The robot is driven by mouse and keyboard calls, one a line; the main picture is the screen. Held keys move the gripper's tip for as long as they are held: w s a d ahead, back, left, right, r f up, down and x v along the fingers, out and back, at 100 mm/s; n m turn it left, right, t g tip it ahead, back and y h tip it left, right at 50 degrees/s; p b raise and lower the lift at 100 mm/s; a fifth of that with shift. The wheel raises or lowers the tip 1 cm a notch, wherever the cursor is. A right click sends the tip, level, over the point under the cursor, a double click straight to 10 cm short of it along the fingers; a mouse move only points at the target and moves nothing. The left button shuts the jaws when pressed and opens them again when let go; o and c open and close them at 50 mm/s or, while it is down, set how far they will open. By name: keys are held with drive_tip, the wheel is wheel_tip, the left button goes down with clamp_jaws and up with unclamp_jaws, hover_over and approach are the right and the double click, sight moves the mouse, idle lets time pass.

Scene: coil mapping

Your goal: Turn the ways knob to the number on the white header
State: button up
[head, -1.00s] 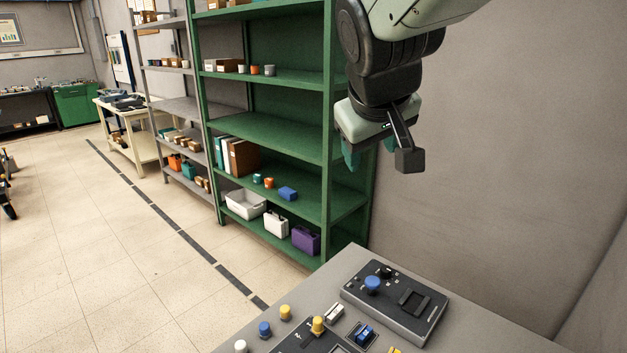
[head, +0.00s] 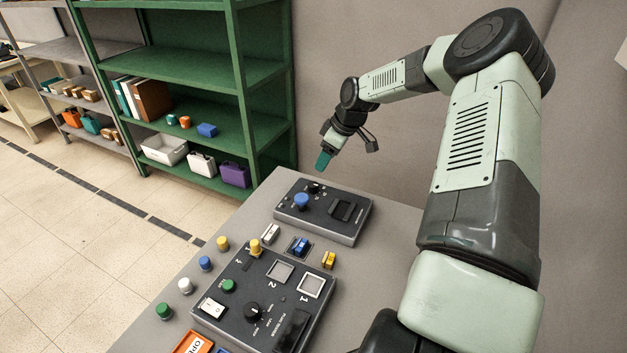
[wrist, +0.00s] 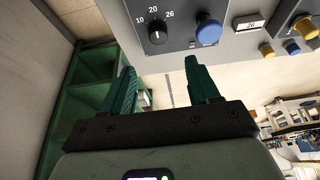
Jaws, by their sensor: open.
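The ways knob (wrist: 157,33) is a small black dial on a dark control box (head: 348,218), with the numbers 10, 20 and 26 around it in the wrist view. It also shows small in the head view (head: 313,188). I cannot tell for certain which number its pointer faces. A larger blue knob (wrist: 208,30) stands beside it. The white header (wrist: 250,24) reads 26 and lies on the grey bench top, next to the box. My gripper (wrist: 160,75) is open and empty, above and apart from the box, its teal fingers apart below the dial in the wrist view.
A larger dark panel (head: 262,295) with switches and a dial stands nearer on the bench. Several coloured knobs (head: 205,263) line the bench's left side. A blue switch (head: 300,246) and a yellow piece (head: 329,260) sit between the boxes. A green shelf (head: 190,75) stands behind.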

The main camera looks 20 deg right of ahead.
sight(313, 184)
drive_tip(key=x, duration=1.1)
drive_tip(key=shift+d+f, duration=0.15)
drive_tip(key=shift+f, duration=0.15)
drive_tip(key=c, duration=1)
drive_tip(key=shift+c, duration=0.2)
drive_tip(key=m+h, duration=0.1)
drive_tip(key=m, duration=0.2)
drive_tip(key=shift+r+m+t, duration=0.1)
drive_tip(key=shift+m+t, duration=0.3)
drive_tip(key=m+h, duration=0.1)
drive_tip(key=m, duration=0.1)
drive_tip(key=m+h, duration=0.1)
drive_tip(key=m, duration=0.2)
drive_tip(key=shift+s+t, duration=0.1)
drive_tip(key=shift+t, duration=0.2)
